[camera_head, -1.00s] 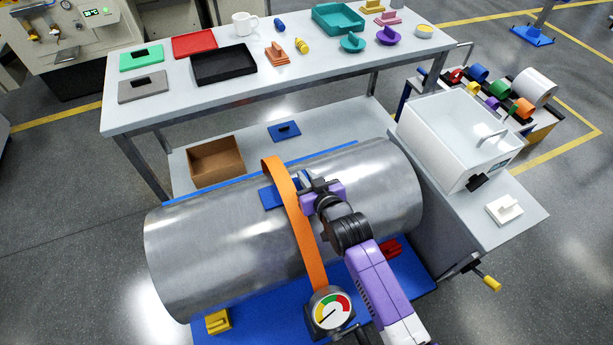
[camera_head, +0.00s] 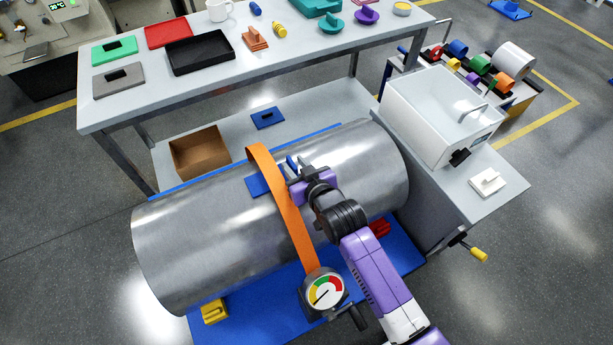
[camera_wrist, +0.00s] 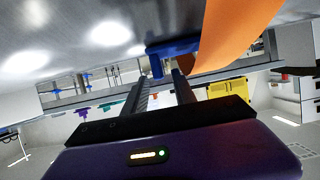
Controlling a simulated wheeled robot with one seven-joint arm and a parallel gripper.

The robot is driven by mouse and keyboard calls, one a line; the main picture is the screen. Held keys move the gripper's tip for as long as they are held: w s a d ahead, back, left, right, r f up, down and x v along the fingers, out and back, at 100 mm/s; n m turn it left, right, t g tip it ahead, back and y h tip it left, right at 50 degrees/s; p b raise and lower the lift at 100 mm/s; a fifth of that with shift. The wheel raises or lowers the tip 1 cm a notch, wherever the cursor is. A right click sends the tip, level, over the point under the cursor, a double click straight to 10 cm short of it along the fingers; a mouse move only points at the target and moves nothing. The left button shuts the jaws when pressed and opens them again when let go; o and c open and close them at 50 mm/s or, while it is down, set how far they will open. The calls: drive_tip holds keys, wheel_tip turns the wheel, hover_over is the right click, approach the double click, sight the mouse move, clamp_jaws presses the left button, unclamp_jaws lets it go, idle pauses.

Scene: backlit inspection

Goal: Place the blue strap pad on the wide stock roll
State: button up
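The wide stock roll (camera_head: 200,235) is a big grey metal cylinder lying on its side on a blue base. An orange strap (camera_head: 283,205) with a round dial gauge runs over it. A flat blue pad (camera_head: 258,186) lies on top of the roll, partly hidden by the strap. In the wrist view the blue pad (camera_wrist: 176,48) rests against the roll, with a small tab sticking out. My gripper (camera_head: 295,172) is at the pad's right side, by the strap. In the wrist view its fingers (camera_wrist: 161,78) stand apart, with the tab close to their tips.
Another blue pad with a dark handle (camera_head: 267,118) lies on the low shelf, near a brown box (camera_head: 200,152). A white bin (camera_head: 440,115) stands right of the roll. A yellow block (camera_head: 214,311) and a red block (camera_head: 379,229) sit beside the roll. The bench behind holds trays.

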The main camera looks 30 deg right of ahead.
drive_tip(key=v, duration=0.9)
drive_tip(key=shift+s+r, duration=0.15)
drive_tip(key=shift+s, duration=0.15)
drive_tip(key=s, duration=1.8)
drive_tip(key=s+r+t, duration=0.1)
drive_tip(key=s+r, duration=1)
drive_tip(key=s, duration=0.3)
drive_tip(key=shift+s+r, duration=0.3)
